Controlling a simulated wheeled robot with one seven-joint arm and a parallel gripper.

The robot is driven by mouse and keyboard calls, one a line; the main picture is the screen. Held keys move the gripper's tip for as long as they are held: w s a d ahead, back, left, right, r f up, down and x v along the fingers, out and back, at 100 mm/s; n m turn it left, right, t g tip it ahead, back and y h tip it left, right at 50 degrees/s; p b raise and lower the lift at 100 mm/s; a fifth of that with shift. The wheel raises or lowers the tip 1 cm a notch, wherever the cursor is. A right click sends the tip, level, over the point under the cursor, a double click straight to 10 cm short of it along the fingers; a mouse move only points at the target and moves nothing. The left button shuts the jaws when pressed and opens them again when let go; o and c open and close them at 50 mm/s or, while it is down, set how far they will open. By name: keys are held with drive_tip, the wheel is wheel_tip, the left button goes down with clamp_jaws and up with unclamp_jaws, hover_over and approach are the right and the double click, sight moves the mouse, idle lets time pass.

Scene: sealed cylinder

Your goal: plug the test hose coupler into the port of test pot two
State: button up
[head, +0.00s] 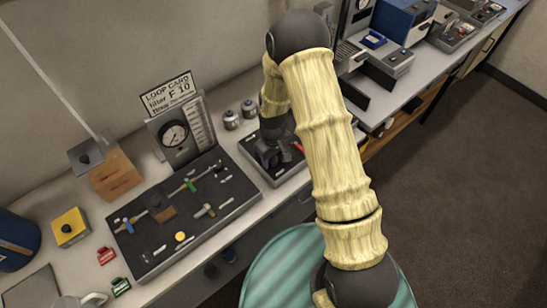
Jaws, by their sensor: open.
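A small red piece (298,147) lies in this tray just right of my gripper. I cannot tell whether it is the test hose coupler. Two small grey pots stand left of my gripper, a left one (231,121) and a right one (249,109). They may be the test pots, but their labels and ports are too small to read. My arm and gripper hide part of the tray.
A large dark board (200,235) with valves and fittings lies left of the tray, with a gauge panel (178,133) and a loop card (169,92) behind it. A yellow box (69,227) and wooden block (115,174) stand further left. Equipment, including a blue box (402,18), fills the right bench.

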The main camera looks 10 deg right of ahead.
drive_tip(key=shift+c, duration=0.2)
clamp_jaws()
drive_tip(key=shift+r, duration=0.15)
drive_tip(key=shift+w+r+p, duration=0.1)
drive_tip(key=shift+r+p, duration=1.6)
drive_tip(key=shift+r, duration=0.85)
drive_tip(key=shift+d+r, duration=0.1)
drive_tip(key=shift+r, duration=0.25)
drive_tip(key=shift+f, duration=0.1)
